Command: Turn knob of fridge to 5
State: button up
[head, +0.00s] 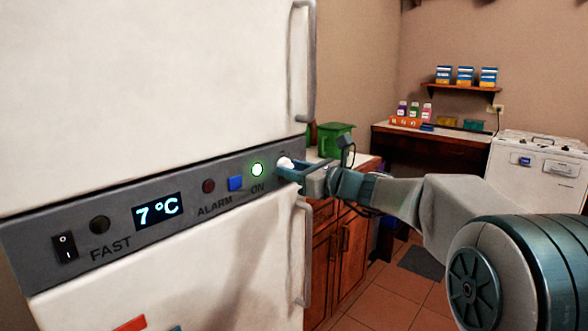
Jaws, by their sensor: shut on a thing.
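The white fridge (150,90) fills the left side of the head view. Its grey control panel (185,215) runs between the two doors. The display (158,211) reads 7 °C. A green-white light (257,170) glows above the word ON. The pale knob (284,163) is at the panel's right end. My gripper (288,168) reaches in from the right and is shut on the knob; its fingers hide part of it, so its exact angle cannot be told.
Door handles (303,60) stick out above and below my gripper. A wooden cabinet (345,240) stands behind my arm.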

jog(key=shift+f, duration=0.1)
jog(key=o, duration=1)
jog(key=v, duration=1.3)
jog(key=shift+s+d, duration=0.25)
jog(key=shift+d, duration=0.05)
jog(key=s+a+f+n+g+h+p, duration=0.1)
jog(key=s+f+n+g+h+p, duration=0.25)
jog(key=s+n+p, duration=0.35)
jog(key=s+a+f+n+g+h+p, duration=0.1)
jog(key=s+f+n+g+h+p, duration=0.15)
jog(key=s+n+g, duration=0.4)
jog(key=s+d+f+n+t+h+p, duration=0.1)
jog(key=s+d+f+n+h+p, duration=0.1)
jog(key=s+d+n+h+p, duration=0.4)
jog(key=s+d+n+h, duration=0.2)
jog(key=s+d+n, duration=0.1)
jog(key=s+n, duration=0.2)
jog(key=shift+s+f+t, duration=0.15)
jog(key=shift+s+t, duration=0.25)
jog(key=shift+s, duration=0.05)
